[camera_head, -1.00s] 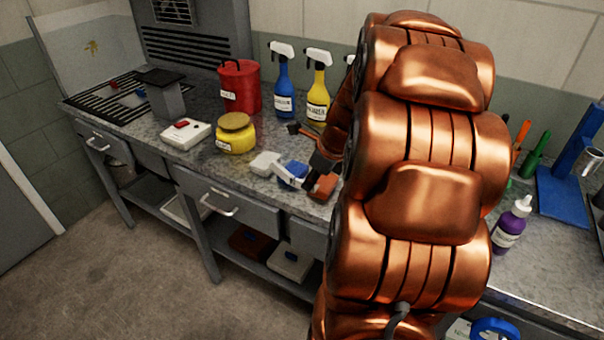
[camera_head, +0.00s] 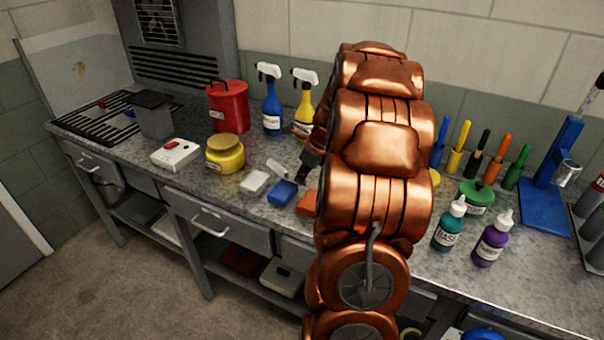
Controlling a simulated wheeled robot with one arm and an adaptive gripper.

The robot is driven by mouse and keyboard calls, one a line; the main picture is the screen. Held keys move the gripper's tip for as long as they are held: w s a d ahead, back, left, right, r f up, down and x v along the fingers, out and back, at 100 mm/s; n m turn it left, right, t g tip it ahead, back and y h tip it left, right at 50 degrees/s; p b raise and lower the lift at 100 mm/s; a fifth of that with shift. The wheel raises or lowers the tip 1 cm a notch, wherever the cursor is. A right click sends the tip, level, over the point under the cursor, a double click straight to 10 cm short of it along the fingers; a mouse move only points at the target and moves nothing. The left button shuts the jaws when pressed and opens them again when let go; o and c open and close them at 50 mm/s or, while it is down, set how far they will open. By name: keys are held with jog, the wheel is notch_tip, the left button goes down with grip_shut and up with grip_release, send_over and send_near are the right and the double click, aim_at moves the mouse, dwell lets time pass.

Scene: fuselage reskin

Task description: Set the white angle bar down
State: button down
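The white angle bar (camera_head: 278,169) is a short pale piece just behind the blue block, at the left of my gripper (camera_head: 301,176). The dark gripper is small and partly hidden by my copper arm. It appears shut on the bar's right end, though the fingertips are hard to make out. I cannot tell whether the bar touches the worktop or is a little above it.
The grey worktop (camera_head: 215,190) carries a white block (camera_head: 254,182), a blue block (camera_head: 282,193) and an orange-red block (camera_head: 307,203) in front of the bar. A yellow jar (camera_head: 225,157) stands left; blue (camera_head: 271,107) and yellow (camera_head: 304,112) spray bottles stand behind.

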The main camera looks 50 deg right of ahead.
jog(key=w+d+p, duration=0.1)
jog(key=w+d, duration=0.1)
jog(key=d, duration=0.1)
jog(key=shift+w, duration=0.4)
jog(key=shift+w+d+f, duration=0.2)
jog(key=shift+f+p, duration=0.75)
jog(key=shift+f, duration=0.95)
jog(key=c, duration=1.6)
grip_release()
jog(key=shift+f, duration=0.15)
jog(key=b+v, duration=0.2)
jog(key=v, duration=1)
jog(key=shift+b, duration=0.35)
